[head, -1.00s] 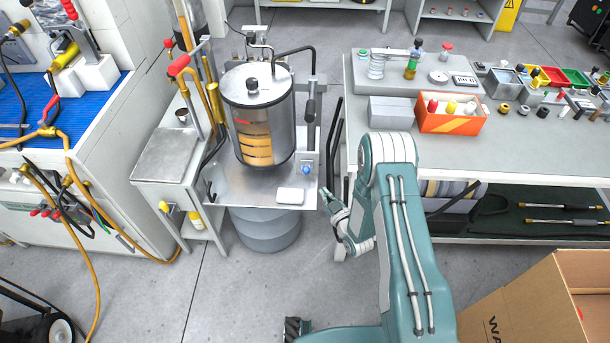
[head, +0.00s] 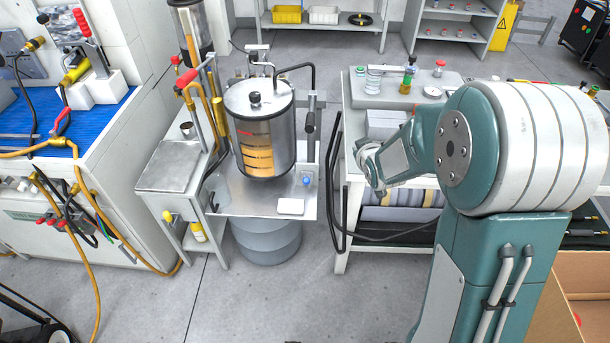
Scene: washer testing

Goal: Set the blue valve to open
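The blue valve is a small blue knob (head: 306,181) on a little light mount at the right of the metal shelf (head: 250,205). It sits just right of the base of the steel tank (head: 258,125), which has an amber level window. The knob is too small for me to tell its setting. My gripper (head: 366,166) is to the right of the knob, clearly apart from it, in front of the workbench's left end. Its fingers are foreshortened and partly hidden by my own arm, so their opening does not show.
A white block (head: 290,207) lies on the shelf's front edge below the knob. Black hoses (head: 336,190) hang between the shelf and the workbench (head: 352,184). A red-handled lever (head: 186,80) stands left of the tank. The floor in front of the shelf is clear.

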